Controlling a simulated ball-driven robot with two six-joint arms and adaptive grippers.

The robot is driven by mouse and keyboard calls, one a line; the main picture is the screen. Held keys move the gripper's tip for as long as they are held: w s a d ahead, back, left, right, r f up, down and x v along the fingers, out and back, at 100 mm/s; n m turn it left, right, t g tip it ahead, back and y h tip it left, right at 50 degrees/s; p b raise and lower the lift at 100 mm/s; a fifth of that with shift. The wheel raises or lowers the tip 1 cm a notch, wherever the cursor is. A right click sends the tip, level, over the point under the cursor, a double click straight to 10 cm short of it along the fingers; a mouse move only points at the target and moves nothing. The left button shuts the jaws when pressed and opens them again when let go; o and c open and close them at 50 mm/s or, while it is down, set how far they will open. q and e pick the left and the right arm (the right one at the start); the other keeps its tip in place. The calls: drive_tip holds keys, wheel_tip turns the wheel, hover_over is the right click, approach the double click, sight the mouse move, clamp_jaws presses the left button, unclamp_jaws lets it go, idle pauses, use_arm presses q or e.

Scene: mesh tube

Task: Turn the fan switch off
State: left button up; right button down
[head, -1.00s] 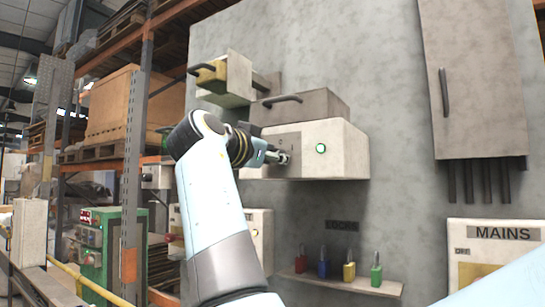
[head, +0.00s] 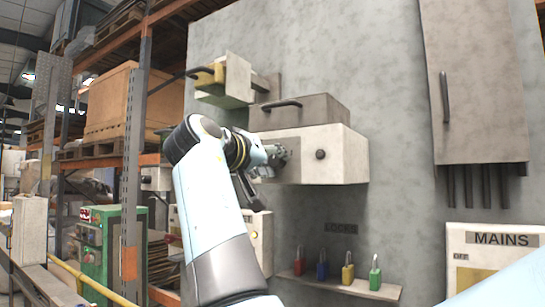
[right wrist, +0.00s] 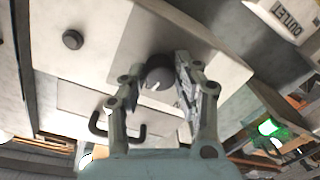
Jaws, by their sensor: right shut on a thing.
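A white switch box (head: 340,150) is mounted on the grey wall panel in the head view. Its round lamp (head: 320,154) is dark; it also shows in the right wrist view (right wrist: 72,40). A dark round knob (right wrist: 158,72) with a white mark sits on the box's front face. My right gripper (head: 280,156) is at this face, left of the lamp. In the right wrist view its fingers (right wrist: 155,85) are shut on the knob, one on each side. The knob is hidden behind the gripper in the head view. My left gripper is not in view.
A grey box with a black handle (head: 325,107) sits just above. A tall grey cabinet (head: 475,85) and a MAINS box (head: 490,250) are at the right. Coloured padlocks (head: 347,274) stand on a shelf below. Bare wall lies between the switch box and cabinet.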

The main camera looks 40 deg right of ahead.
drive_tip(key=shift+r+n+p, duration=0.1)
drive_tip(key=shift+n+p, duration=0.2)
drive_tip(key=shift+n, duration=0.4)
drive_tip(key=c, duration=1)
unclamp_jaws()
drive_tip(key=shift+a, duration=0.1)
drive_tip(key=shift+o, duration=0.2)
